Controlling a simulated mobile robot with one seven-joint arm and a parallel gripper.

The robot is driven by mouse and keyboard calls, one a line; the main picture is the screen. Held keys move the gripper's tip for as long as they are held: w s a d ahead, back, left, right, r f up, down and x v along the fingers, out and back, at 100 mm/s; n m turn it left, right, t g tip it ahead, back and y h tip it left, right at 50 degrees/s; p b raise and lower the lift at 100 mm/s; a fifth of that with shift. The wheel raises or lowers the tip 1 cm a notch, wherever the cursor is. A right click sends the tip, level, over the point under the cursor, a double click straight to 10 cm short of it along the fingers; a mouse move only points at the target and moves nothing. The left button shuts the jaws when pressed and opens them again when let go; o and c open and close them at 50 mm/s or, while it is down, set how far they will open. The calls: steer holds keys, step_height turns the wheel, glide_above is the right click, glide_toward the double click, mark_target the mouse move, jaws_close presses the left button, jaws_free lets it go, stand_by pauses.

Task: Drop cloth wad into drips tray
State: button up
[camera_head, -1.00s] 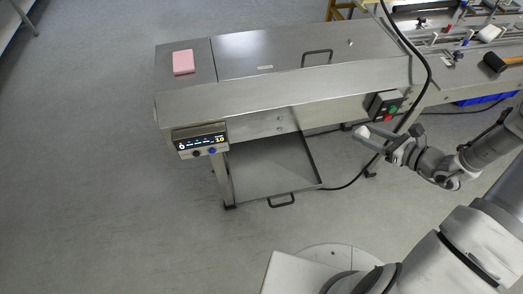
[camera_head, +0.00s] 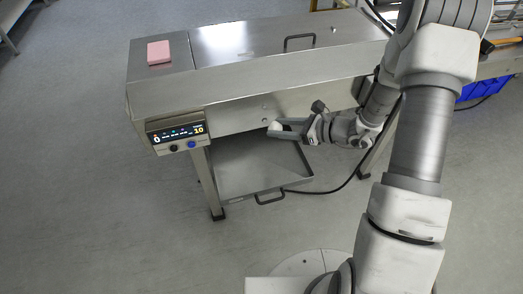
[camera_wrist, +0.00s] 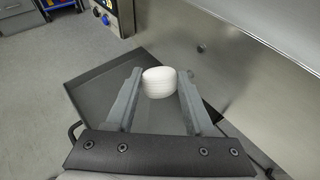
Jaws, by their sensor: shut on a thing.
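The cloth wad (camera_wrist: 159,82) is a small white rounded bundle between the fingertips of my gripper (camera_wrist: 158,88) in the wrist view. My gripper is shut on it. In the head view my gripper (camera_head: 281,129) is in front of the machine's side panel, with the wad (camera_head: 274,126) at its tip. The drips tray (camera_head: 232,194) is a shallow grey metal tray with a front handle, low under the machine. The wad is held above the tray's back right part. In the wrist view the tray (camera_wrist: 88,82) lies below and behind the fingers.
The steel machine (camera_head: 225,90) stands over the tray, with a pink block (camera_head: 159,52) on top and a control panel (camera_head: 175,137) at its front left corner. A black cable (camera_head: 330,188) lies on the floor at right. Floor left of the machine is clear.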

steer(key=n+b, duration=0.1)
steer(key=b, duration=0.4)
glide_above(262, 160)
step_height(262, 160, down, 5)
steer(key=shift+g+y, duration=0.4)
steer(key=shift+f+b, duration=2.1)
steer(key=shift+f, duration=0.95)
steer(key=o, duration=1.4)
steer(key=shift+c, duration=0.2)
steer(key=p+v, duration=0.4)
steer(key=v, duration=1.3)
steer(key=shift+d+r, duration=0.2)
steer(key=shift+r, duration=0.1)
steer(key=shift+s, duration=0.1)
